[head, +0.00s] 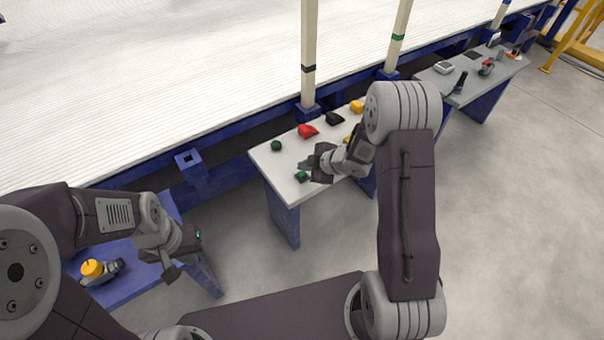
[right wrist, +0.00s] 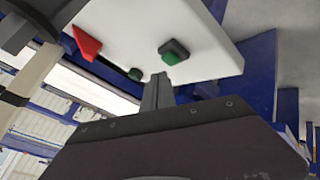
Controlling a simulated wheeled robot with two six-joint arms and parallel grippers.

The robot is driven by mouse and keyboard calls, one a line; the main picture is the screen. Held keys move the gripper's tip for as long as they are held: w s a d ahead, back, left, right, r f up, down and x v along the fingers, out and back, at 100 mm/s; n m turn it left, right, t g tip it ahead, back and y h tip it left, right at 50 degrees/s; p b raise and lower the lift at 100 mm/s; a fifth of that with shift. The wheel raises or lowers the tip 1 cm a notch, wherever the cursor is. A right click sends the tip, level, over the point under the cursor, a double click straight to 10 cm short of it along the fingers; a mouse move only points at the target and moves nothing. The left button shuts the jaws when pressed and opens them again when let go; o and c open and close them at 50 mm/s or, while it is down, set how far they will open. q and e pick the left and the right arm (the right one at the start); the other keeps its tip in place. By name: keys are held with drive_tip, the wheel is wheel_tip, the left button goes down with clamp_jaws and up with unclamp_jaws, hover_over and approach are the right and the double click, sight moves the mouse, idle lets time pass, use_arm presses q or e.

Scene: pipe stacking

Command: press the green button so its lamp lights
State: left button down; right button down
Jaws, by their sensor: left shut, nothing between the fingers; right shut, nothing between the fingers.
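A green button in a dark housing (head: 302,176) sits near the front left edge of the white-topped table (head: 266,160). It also shows in the right wrist view (right wrist: 172,56), just beyond my fingertips. My right gripper (head: 305,165) is shut and empty, its tips close to the button. I cannot tell whether they touch it. I see no clearly lit lamp. A second, darker green round thing (head: 276,145) sits farther back on the table; it also shows in the right wrist view (right wrist: 135,74). My left gripper (head: 171,273) is shut and empty, low at the left.
A red piece (head: 307,131), a black piece (head: 334,118) and a yellow piece (head: 357,107) stand along the back of the white-topped table. A blue table (head: 135,277) at the left holds a yellow-topped device (head: 92,268). A grey table (head: 440,78) with several tools stands at the right.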

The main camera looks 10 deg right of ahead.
sight(304, 175)
drive_tip(key=shift+f, duration=0.1)
idle(0.3)
drive_tip(key=shift+f, duration=0.35)
drive_tip(key=shift+f+b, duration=0.5)
drive_tip(key=shift+b, duration=0.15)
idle(0.4)
drive_tip(key=shift+r, duration=0.1)
drive_tip(key=shift+r+p, duration=0.85)
drive_tip(key=shift+p, duration=0.15)
wheel_tip(304, 175, up, 6)
drive_tip(key=p, duration=0.6)
